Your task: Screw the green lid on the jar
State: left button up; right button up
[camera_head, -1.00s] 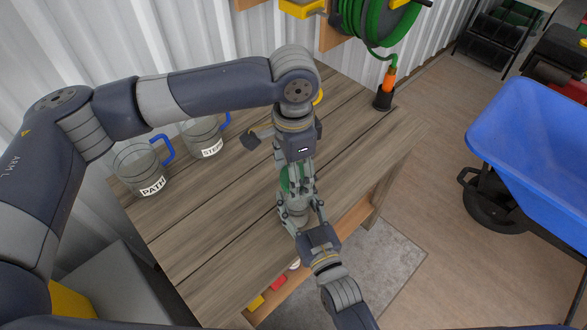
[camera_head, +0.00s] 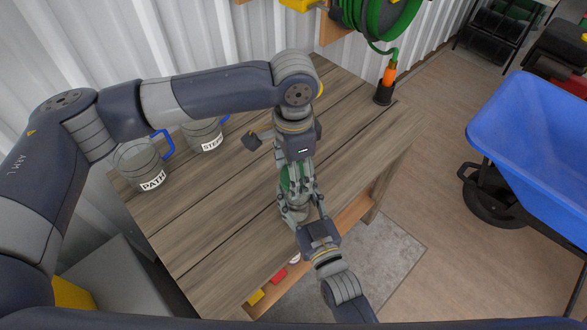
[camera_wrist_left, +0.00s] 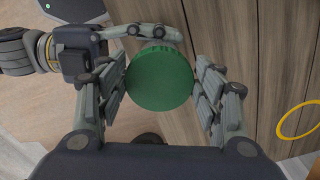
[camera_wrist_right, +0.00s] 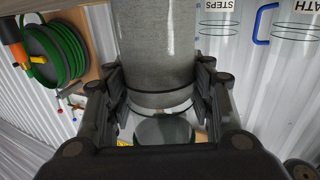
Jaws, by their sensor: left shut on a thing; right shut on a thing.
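The round green lid (camera_wrist_left: 160,78) sits between the fingers of my left gripper (camera_wrist_left: 160,88). The gripper is shut on it from above; in the head view this gripper (camera_head: 297,188) hides most of the lid. My right gripper (camera_head: 303,213) is just below, reaching in from the front edge of the table. It is shut on the clear jar with grey contents (camera_wrist_right: 157,45), which stands between its fingers in the right wrist view. The two grippers are close together. Whether lid and jar touch is hidden.
Two clear mugs with blue handles, marked PATH (camera_head: 143,165) and STEPS (camera_head: 203,134), stand on the wooden table (camera_head: 225,220) near the wall. A black holder with an orange nozzle (camera_head: 387,82) is at the far right corner. A blue wheelbarrow (camera_head: 530,130) is right. Most tabletop is clear.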

pick_arm(q)
jog(key=shift+f, duration=0.6)
jog(key=m, duration=0.4)
jog(key=shift+w+m, duration=0.2)
jog(key=shift+m, duration=0.2)
jog(key=m, duration=0.5)
jog(key=shift+w, duration=0.2)
jog(key=m, duration=0.5)
jog(key=shift+w+d+m, duration=0.15)
jog(key=shift+m, duration=0.15)
jog(key=m, duration=0.5)
jog(key=shift+w+d, duration=0.1)
jog(key=shift+d, duration=0.1)
jog(key=m, duration=0.4)
jog(key=shift+d, duration=0.15)
jog(key=m, duration=0.3)
jog(key=shift+d+m, duration=0.1)
jog(key=shift+m, duration=0.3)
jog(key=m, duration=0.3)
jog(key=shift+d+m, duration=0.1)
jog(key=shift+m, duration=0.2)
jog(key=m, duration=0.3)
jog(key=shift+s+d+m, duration=0.1)
jog(key=shift+s+m, duration=0.15)
jog(key=shift+m, duration=0.15)
